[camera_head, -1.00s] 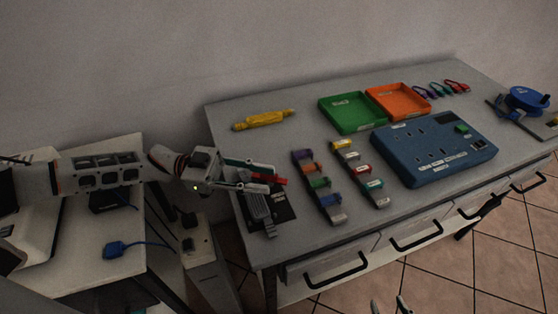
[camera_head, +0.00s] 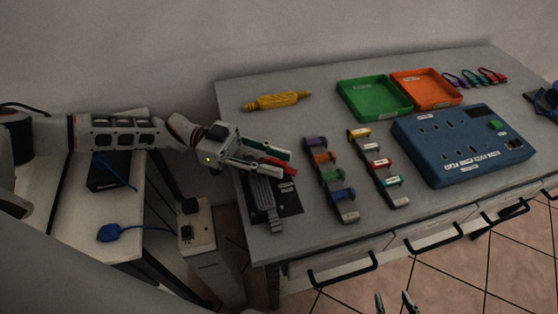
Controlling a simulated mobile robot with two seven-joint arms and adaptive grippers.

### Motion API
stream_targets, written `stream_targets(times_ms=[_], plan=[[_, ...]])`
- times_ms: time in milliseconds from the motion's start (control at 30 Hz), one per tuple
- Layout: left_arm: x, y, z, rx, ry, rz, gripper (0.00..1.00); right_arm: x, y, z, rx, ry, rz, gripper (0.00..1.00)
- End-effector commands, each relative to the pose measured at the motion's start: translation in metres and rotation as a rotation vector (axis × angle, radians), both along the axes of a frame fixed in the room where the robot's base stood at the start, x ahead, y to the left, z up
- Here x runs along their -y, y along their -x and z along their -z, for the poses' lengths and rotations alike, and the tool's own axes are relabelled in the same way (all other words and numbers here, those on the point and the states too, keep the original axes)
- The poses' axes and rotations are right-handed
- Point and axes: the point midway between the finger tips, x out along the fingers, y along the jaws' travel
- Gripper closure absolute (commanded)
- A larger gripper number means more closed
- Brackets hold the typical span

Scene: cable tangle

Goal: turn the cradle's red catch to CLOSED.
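The grey cradle (camera_head: 263,198) sits on a black base plate (camera_head: 288,200) at the left end of the workbench. Its red catch (camera_head: 283,165) shows as a short red bar at the cradle's far end. My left gripper (camera_head: 276,164) reaches in from the left over that end, its fingers apart with the red catch at their tips. I cannot tell whether they touch it, and any OPEN or CLOSED marking is not legible. My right gripper (camera_head: 395,302) shows at the bottom edge, fingers apart and empty, in front of the bench.
Two racks of coloured clips (camera_head: 331,180) stand right of the cradle. A side table (camera_head: 88,222) with a blue plug (camera_head: 115,232) stands left.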

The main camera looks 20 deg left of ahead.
Motion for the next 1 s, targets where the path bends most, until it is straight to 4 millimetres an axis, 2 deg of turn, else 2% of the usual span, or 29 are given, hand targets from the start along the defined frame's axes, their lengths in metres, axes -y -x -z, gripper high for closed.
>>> stream_targets(times_ms=[133,400,433,500,533,1000], plan=[[0.0104,0.0006,0.0,0.001,-0.001,0.001,0.74,-0.0008,-0.0004,-0.0007,0.0,-0.002,0.0,0.6],[0.0121,0.0006,0.0003,0.0,0.0,0.0,0.74,-0.0019,-0.0014,-0.0025,0.004,-0.006,0.002,0.6],[0.0121,0.0006,0.0003,0.0,0.0,0.0,0.76,-0.0019,-0.0016,-0.0027,0.004,-0.006,0.002,0.6],[0.012,0.0006,0.0003,0.0,0.0,0.0,0.94,-0.002,-0.0018,-0.0031,0.004,-0.006,0.002,0.6],[0.012,0.0006,0.0003,0.0,-0.001,0.0,1.0,-0.0019,-0.0018,-0.0032,0.005,-0.006,0.002,0.6],[0.0114,0.0001,0.0005,0.001,-0.002,-0.005,1.0,-0.002,-0.0028,-0.0049,0.007,-0.005,0.002,0.6]])
